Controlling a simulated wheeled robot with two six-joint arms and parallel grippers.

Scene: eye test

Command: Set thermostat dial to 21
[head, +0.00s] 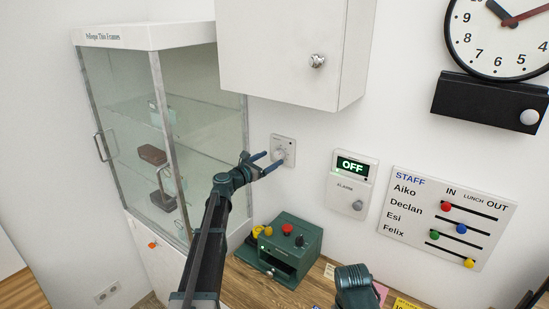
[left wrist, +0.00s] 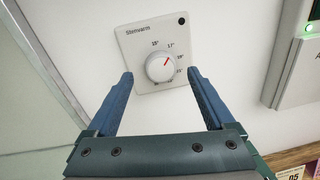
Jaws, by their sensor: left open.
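The thermostat (head: 284,143) is a small white plate on the wall, right of the glass cabinet. The mark points up and right, roughly between 17 and 19; the lower numbers are partly hidden or too small to read. My left gripper (head: 272,157) is open in front of the dial. In the left wrist view its blue fingers (left wrist: 160,75) stand apart on either side of the dial, with visible gaps. My right gripper's fingers are not visible.
A white wall cabinet (head: 285,45) hangs just above the thermostat. A glass display cabinet (head: 150,38) stands at left. An alarm panel (head: 350,190) showing OFF and a staff board (head: 400,215) are at right. A green box (head: 300,262) with knobs sits on the wooden counter below.

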